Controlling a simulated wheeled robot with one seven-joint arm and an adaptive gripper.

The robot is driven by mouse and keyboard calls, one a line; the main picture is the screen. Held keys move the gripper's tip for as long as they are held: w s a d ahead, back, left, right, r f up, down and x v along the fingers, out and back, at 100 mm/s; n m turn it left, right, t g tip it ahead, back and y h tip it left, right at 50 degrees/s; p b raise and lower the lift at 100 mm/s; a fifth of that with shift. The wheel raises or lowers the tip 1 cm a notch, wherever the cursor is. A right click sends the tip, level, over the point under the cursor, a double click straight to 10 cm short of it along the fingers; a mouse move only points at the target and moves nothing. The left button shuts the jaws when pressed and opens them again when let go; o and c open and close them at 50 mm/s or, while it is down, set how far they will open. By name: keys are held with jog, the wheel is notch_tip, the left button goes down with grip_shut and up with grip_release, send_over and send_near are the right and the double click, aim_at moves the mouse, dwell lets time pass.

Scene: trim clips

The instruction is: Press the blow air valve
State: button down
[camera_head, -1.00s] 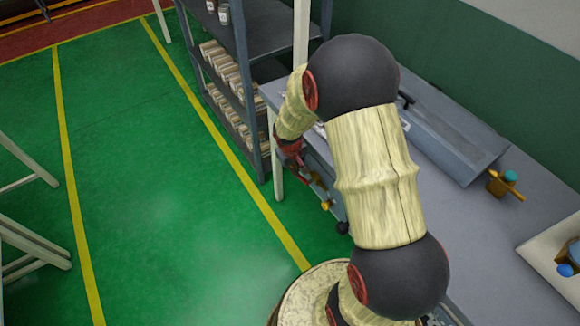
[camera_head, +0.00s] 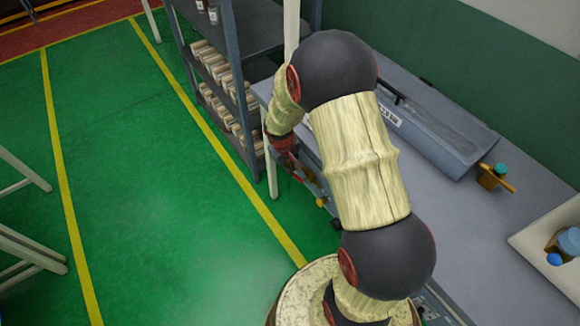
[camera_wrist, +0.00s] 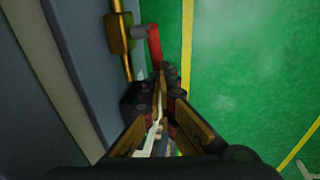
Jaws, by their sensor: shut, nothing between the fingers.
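In the wrist view a brass valve body (camera_wrist: 118,34) sits on a brass pipe along the grey bench side, with a red handle (camera_wrist: 154,46) sticking out to the right of it. I take this to be the blow air valve. My gripper (camera_wrist: 168,72) is shut and empty, its fingertips close to the lower end of the red handle; I cannot tell whether they touch it. In the head view my arm covers much of the bench's front edge, and the gripper is small and partly hidden beside that edge.
The grey bench (camera_head: 440,225) carries a long grey box (camera_head: 430,125), a small brass fitting with a teal cap (camera_head: 495,176) and a white tray (camera_head: 520,240). A grey shelf rack (camera_head: 235,60) stands beyond the gripper. Green floor (camera_head: 150,200) to the left is open.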

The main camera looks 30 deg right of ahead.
jog(key=shift+w+f+g+p, duration=0.15)
jog(key=shift+f+g+p, duration=0.3)
jog(key=shift+g+p, duration=0.55)
jog(key=shift+s+f+n+g+h+p, duration=0.3)
jog(key=shift+f+g, duration=0.55)
jog(key=shift+g, duration=0.75)
jog(key=shift+s+f+n+g+y+p, duration=0.1)
jog(key=shift+f+g+p, duration=0.25)
jog(key=shift+f+g, duration=0.9)
jog(key=shift+s+f+n+g+h+p, duration=0.2)
jog(key=shift+f+g+p, duration=0.2)
jog(key=shift+g, duration=1.55)
jog(key=shift+s+f, duration=0.1)
jog(key=shift+r+p, duration=0.35)
jog(key=shift+r, duration=0.45)
